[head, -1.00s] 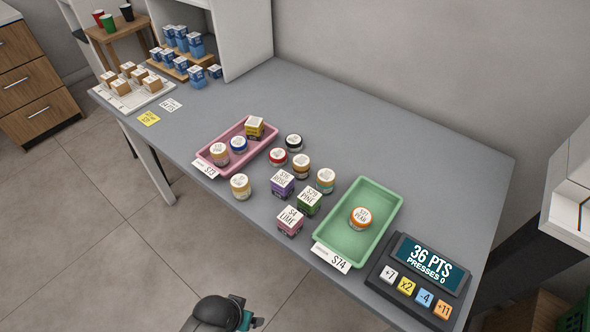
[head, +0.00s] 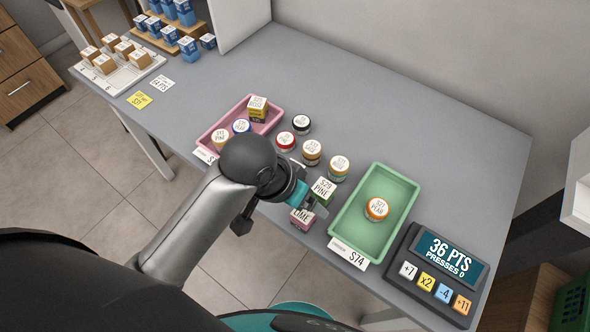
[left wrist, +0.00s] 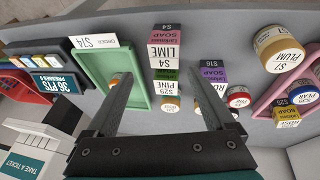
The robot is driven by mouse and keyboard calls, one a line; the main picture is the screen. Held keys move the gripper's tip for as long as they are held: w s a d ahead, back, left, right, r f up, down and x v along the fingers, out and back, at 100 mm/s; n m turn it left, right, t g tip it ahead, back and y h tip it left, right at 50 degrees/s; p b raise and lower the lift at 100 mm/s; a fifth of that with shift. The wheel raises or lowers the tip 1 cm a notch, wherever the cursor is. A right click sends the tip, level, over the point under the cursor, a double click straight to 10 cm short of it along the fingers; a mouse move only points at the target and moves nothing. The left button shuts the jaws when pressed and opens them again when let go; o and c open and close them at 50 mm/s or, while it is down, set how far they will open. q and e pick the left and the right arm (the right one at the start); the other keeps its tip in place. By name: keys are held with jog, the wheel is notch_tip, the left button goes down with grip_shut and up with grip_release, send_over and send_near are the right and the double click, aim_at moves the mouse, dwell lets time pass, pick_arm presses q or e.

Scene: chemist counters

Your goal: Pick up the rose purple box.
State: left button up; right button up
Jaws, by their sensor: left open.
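The purple rose box (left wrist: 213,74) shows in the left wrist view, right of the green pine box (left wrist: 166,90) and partly covered by my right-hand finger. In the head view it is hidden behind my left arm. My left gripper (left wrist: 160,82) is open and empty; the pine box and pink lime box (left wrist: 165,48) appear between its fingers in the left wrist view. In the head view the left gripper (head: 310,198) is over the front counter edge, close to the pine box (head: 322,190) and lime box (head: 302,218). Contact cannot be told. My right gripper is not in view.
A green tray (head: 345,228) holding an orange-lidded jar (head: 376,208) stands right of the boxes, beside a points keypad (head: 440,262). A pink tray (head: 274,110) with jars and a yellow box is at left. Several jars stand behind the boxes. The counter's back (head: 400,120) is clear.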

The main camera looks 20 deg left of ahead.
pick_arm(q)
jog(key=shift+m+g, duration=0.6)
jog(key=shift+m, duration=0.1)
jog(key=w+r, duration=0.1)
jog(key=w+d+r, duration=0.1)
jog(key=w, duration=0.1)
jog(key=w+r, duration=0.1)
jog(key=w, duration=0.1)
jog(key=shift+d, duration=0.25)
jog(key=w+a+r+n+g+y, duration=0.2)
jog(key=w+a+r+y, duration=0.1)
jog(key=w+a+r, duration=0.35)
jog(key=f+b, duration=0.1)
jog(key=f, duration=0.5)
jog(key=f+b, duration=0.1)
jog(key=f, duration=0.2)
jog(key=shift+s+f+b, duration=0.3)
jog(key=shift+s+f, duration=0.05)
jog(key=shift+f, duration=0.05)
jog(key=f+b, duration=0.1)
jog(key=f, duration=0.1)
jog(key=s+f, duration=0.1)
jog(key=f, duration=0.2)
jog(key=shift+s+d+f+b, duration=0.1)
jog(key=shift+s+f+b, duration=0.05)
jog(key=shift+b, duration=0.2)
grip_shut()
